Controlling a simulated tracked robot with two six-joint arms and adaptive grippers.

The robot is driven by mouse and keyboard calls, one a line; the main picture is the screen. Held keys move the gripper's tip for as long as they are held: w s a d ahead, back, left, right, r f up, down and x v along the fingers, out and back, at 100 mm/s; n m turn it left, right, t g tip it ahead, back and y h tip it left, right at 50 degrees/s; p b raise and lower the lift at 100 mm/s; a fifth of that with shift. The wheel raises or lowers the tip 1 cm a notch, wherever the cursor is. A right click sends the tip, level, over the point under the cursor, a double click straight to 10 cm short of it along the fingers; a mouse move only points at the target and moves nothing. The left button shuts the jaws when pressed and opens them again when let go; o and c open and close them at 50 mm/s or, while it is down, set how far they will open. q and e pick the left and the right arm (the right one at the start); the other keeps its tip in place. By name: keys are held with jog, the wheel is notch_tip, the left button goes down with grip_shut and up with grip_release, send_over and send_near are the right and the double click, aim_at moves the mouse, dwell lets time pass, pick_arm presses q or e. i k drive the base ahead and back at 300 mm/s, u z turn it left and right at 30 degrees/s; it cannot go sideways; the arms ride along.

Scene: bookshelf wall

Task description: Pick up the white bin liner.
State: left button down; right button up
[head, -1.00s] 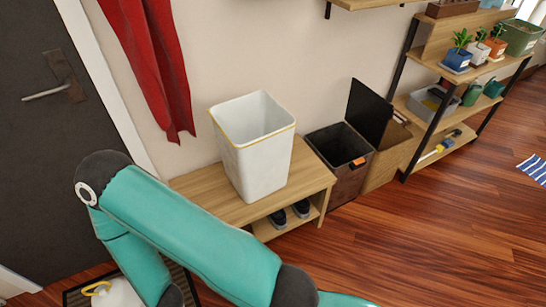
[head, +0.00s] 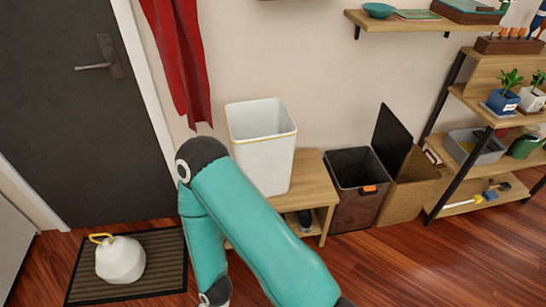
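A white, rounded bag with a yellow tie loop on top, which looks like the white bin liner (head: 120,261), sits upright on the dark striped doormat (head: 160,252) at the lower left. A white open bin (head: 264,160) with a yellow line below its rim stands on the wooden bench (head: 316,187). Its inside bottom is hidden. One of my teal arms rises from the bottom edge, bends in front of the bench and drops out of the frame right of the mat. Neither gripper shows, and nothing in view touches the bag.
A dark door (head: 85,120) stands behind the mat. A shelf rack (head: 452,150) with plants is at the right. Wooden floor (head: 400,265) is clear in front.

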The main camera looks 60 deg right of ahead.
aim_at(262, 132)
jog(key=z, duration=1)
jog(key=i, duration=0.8)
jog(key=z, duration=0.25)
